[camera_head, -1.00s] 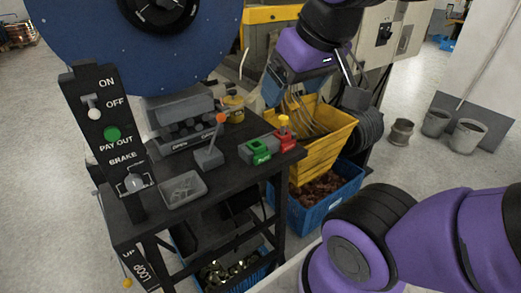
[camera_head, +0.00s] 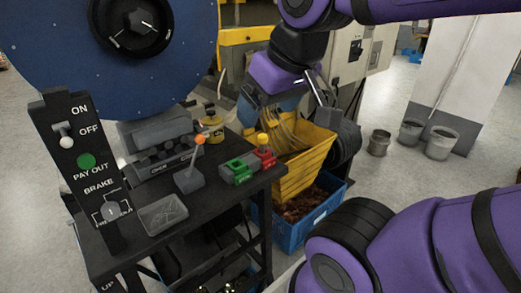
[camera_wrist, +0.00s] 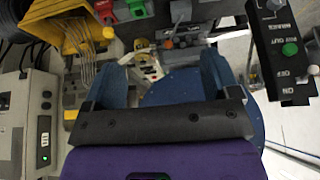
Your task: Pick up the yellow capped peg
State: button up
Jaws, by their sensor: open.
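The yellow capped peg (camera_head: 263,139) stands upright with its round yellow cap above a red block (camera_head: 265,156) near the right edge of the black cart top. Its cap also shows in the wrist view (camera_wrist: 109,32), at the upper left. My gripper (camera_head: 287,102) is above and behind the peg, over the yellow hopper side. In the wrist view my gripper (camera_wrist: 166,82) has its two blue fingers wide apart with nothing held between them. The peg is outside the fingers, beyond the left one. The peg's lower shaft is hidden.
A green block (camera_head: 238,170) stands beside the red one. An orange-tipped lever (camera_head: 192,172), a clear tray (camera_head: 163,214) and a yellow jar (camera_head: 213,125) share the cart top. A yellow hopper (camera_head: 305,165) with wires is behind, above a blue crate (camera_head: 290,236). A control panel (camera_head: 80,165) rises at left.

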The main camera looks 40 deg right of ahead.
jog(key=shift+c, duration=0.2)
jog(key=shift+c, duration=1.4)
jog(key=m+g, duration=0.5)
send_over(263, 135)
jog(key=a, duration=0.2)
jog(key=f, duration=1.4)
jog(key=shift+s+d, duration=0.25)
jog(key=shift+w+d+f, duration=0.15)
jog(key=shift+d+f, duration=0.2)
jog(key=shift+f, duration=0.1)
notch_tip(263, 135, down, 5)
jog(key=shift+f, duration=0.2)
jog(key=shift+w+d+f, duration=0.1)
jog(key=shift+d+f, duration=0.05)
jog(key=shift+f, duration=1.15)
jog(key=shift+d+f, duration=0.15)
jog(key=shift+f, duration=1.1)
